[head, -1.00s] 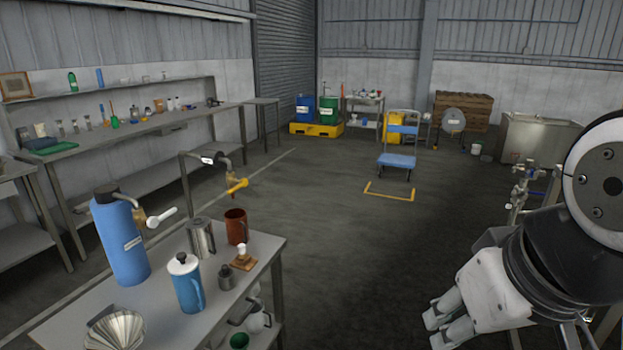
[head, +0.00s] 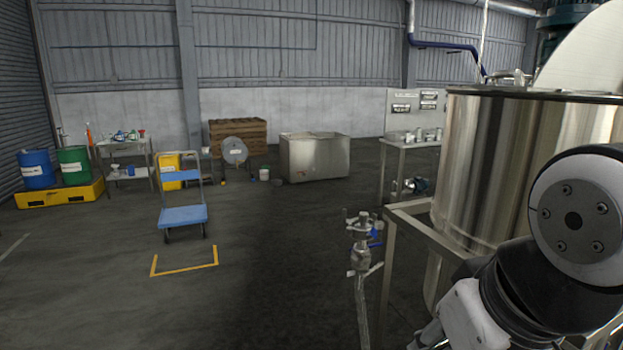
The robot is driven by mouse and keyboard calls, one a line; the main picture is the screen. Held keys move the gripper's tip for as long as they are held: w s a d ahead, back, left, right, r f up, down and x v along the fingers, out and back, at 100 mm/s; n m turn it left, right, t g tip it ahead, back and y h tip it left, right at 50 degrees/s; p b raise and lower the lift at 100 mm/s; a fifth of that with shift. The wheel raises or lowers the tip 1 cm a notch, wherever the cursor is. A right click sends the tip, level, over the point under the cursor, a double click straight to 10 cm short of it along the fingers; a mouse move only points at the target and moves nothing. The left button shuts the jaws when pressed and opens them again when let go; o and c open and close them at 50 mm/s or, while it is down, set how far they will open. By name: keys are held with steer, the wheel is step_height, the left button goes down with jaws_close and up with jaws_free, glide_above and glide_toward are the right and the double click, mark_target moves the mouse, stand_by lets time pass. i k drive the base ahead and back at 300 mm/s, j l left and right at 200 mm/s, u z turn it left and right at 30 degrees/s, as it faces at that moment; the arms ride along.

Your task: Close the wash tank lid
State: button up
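A large cylindrical steel tank (head: 530,165) stands close on the right, partly hidden by my arm. A pale, round-edged panel (head: 590,60), which looks like a raised lid, stands tilted up above its rim and is cut off by the right edge. A rectangular steel tank (head: 316,158) stands on the floor by the back wall. No label shows which one is the wash tank. My gripper (head: 428,338) is at the bottom edge, low in front of the cylindrical tank's frame and mostly cut off. Its fingers are too hidden to tell their opening.
A valve on a pipe (head: 361,255) stands left of the tank frame (head: 400,222). A blue cart (head: 183,215) stands behind a yellow floor marking (head: 185,270). Blue and green drums sit on a yellow pallet (head: 62,195) at left. The middle floor is clear.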

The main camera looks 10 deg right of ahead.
mark_target(589, 57)
steer(key=i+j+z, duration=0.2)
steer(key=z, duration=0.2)
steer(key=i+j+z, duration=0.55)
steer(key=j+z, duration=0.25)
steer(key=i+j+z, duration=0.2)
steer(key=j+z, duration=0.2)
steer(key=i+j+z, duration=0.1)
steer(key=j+z, duration=0.6)
steer(key=j, duration=0.25)
steer(key=j+z, duration=0.3)
steer(key=j, duration=0.3)
